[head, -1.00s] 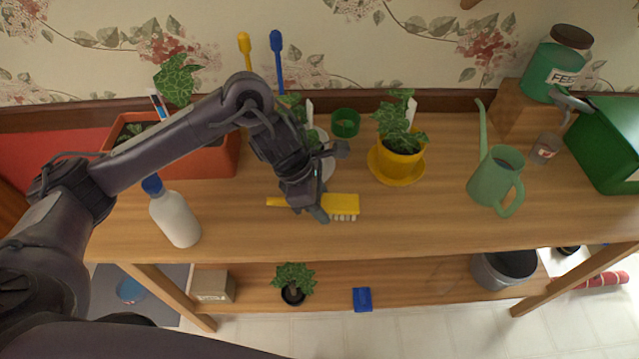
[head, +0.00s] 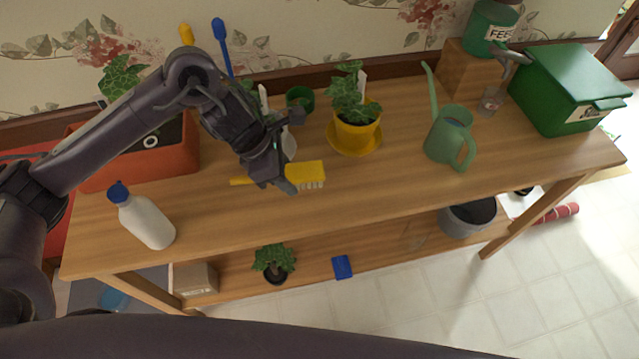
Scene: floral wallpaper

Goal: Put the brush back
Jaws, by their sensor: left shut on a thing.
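A yellow brush (head: 311,170) with white bristles is at the middle of the wooden bench top (head: 400,185), its head to the right and its handle to the left. My left gripper (head: 286,186) is shut on the brush between handle and head, and its fingers hide part of it. I cannot tell whether the brush touches the wood or is just above it. My right gripper is not in view.
Behind the brush stand a yellow potted plant (head: 357,132) and a green cup (head: 300,97). A white bottle (head: 146,222) and orange planter (head: 185,157) are left. A green watering can (head: 449,140) and green bin (head: 570,88) are right. The front middle is clear.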

